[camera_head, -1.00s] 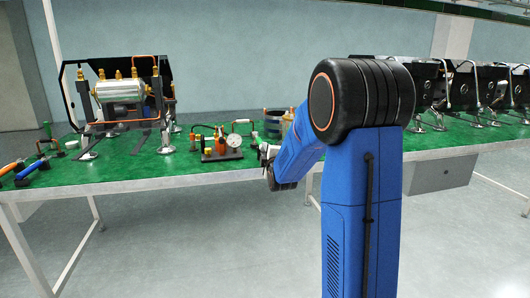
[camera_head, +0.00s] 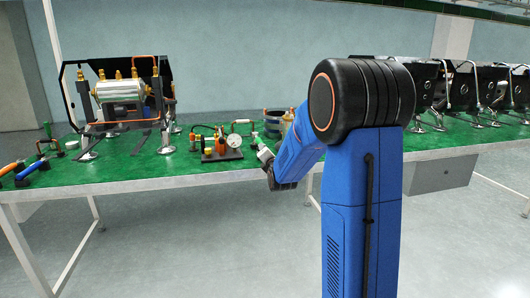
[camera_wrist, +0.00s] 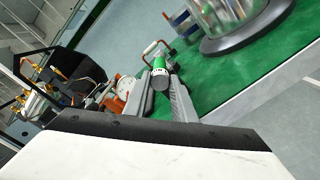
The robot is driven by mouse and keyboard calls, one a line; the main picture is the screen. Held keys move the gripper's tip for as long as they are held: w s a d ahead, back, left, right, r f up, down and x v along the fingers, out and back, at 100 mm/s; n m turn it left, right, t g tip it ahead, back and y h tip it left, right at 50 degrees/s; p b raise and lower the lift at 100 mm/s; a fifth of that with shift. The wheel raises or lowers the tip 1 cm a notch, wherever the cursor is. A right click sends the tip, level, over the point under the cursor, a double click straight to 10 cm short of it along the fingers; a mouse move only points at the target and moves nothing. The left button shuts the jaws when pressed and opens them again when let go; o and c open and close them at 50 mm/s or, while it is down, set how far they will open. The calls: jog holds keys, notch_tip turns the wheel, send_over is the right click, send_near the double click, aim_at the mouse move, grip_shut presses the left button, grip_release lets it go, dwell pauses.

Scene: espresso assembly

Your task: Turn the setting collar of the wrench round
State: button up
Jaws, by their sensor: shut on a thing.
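My gripper (camera_wrist: 161,90) is shut on the wrench (camera_wrist: 159,66), seen in the wrist view as a short green cylinder with a pale, dark-marked band at its near end. The band, which looks like the setting collar (camera_wrist: 160,79), sits between the two grey fingertips. The rest of the wrench is hidden behind it. In the head view my gripper (camera_head: 264,153) is at the front edge of the green bench, just right of the gauge stand. A small green end of the wrench (camera_head: 254,136) shows above it.
The gauge stand (camera_head: 221,152), with a round white dial and copper pipe, is close to the left. A metal cylinder (camera_wrist: 232,18) stands on the green bench (camera_wrist: 215,82) in the wrist view. An open espresso machine (camera_head: 120,92) stands far left; several more are at right.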

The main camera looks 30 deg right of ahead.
jog(key=shift+f+n, duration=0.1)
jog(key=shift+n, duration=0.5)
jog(key=o, duration=1.1)
jog(key=v, duration=1.7)
jog(key=shift+s, duration=0.2)
jog(key=shift+a, duration=0.1)
